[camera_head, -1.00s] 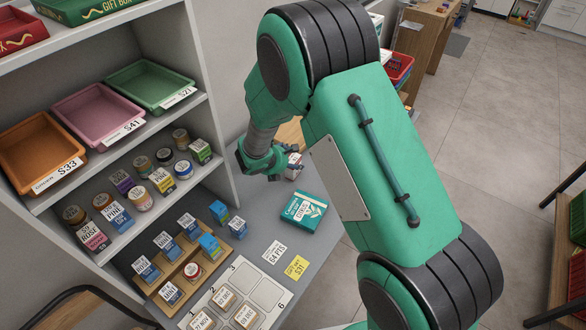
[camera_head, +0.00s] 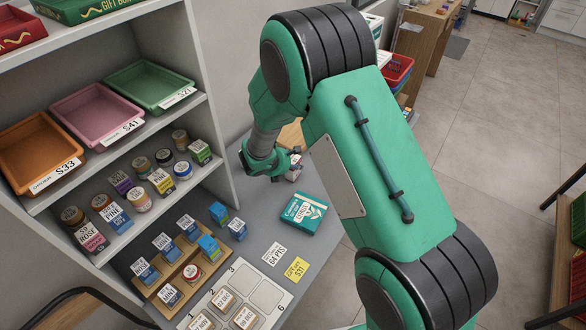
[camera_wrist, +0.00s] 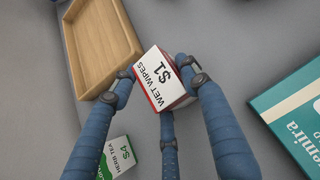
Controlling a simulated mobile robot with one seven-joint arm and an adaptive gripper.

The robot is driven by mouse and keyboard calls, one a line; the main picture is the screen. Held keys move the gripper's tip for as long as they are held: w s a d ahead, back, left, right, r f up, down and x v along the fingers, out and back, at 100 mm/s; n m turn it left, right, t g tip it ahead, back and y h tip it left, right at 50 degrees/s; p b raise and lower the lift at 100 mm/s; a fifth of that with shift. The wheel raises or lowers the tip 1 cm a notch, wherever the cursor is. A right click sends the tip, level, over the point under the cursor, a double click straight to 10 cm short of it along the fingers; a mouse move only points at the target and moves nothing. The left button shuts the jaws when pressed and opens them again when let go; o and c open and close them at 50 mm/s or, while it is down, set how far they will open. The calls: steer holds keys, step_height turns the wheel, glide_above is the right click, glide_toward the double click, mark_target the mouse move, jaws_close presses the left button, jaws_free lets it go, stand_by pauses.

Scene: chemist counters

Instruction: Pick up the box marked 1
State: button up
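The box marked $1, a white and red wet wipes carton (camera_wrist: 160,78), is in the middle of the wrist view. In the head view a small part of it (camera_head: 294,173) shows beside the fingers. My gripper (camera_wrist: 158,78) has its three fingers around the box: one at its left, one at its right and one at its lower side. The side fingertips lie close against the box edges; I cannot tell whether they press on it. In the head view my gripper (camera_head: 279,163) is low over the far part of the grey counter.
A wooden tray (camera_wrist: 88,62) lies close at the box's upper left. In the head view, shelves (camera_head: 219,140) stand left of my gripper.

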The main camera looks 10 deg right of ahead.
mark_target(293, 157)
jaws_close()
steer(key=shift+r, duration=0.1)
steer(key=shift+r, duration=0.5)
steer(key=r, duration=0.1)
steer(key=r+p, duration=0.1)
steer(key=shift+s+r, duration=0.2)
steer(key=shift+r, duration=0.1)
steer(key=s, duration=0.5)
steer(key=s+d+p, duration=0.1)
steer(key=s, duration=0.4)
steer(key=s+d+r, duration=0.1)
steer(key=s, duration=0.4)
steer(key=shift+s+r+p, duration=0.1)
steer(key=shift+s+p, duration=0.15)
steer(key=shift+p, duration=0.15)
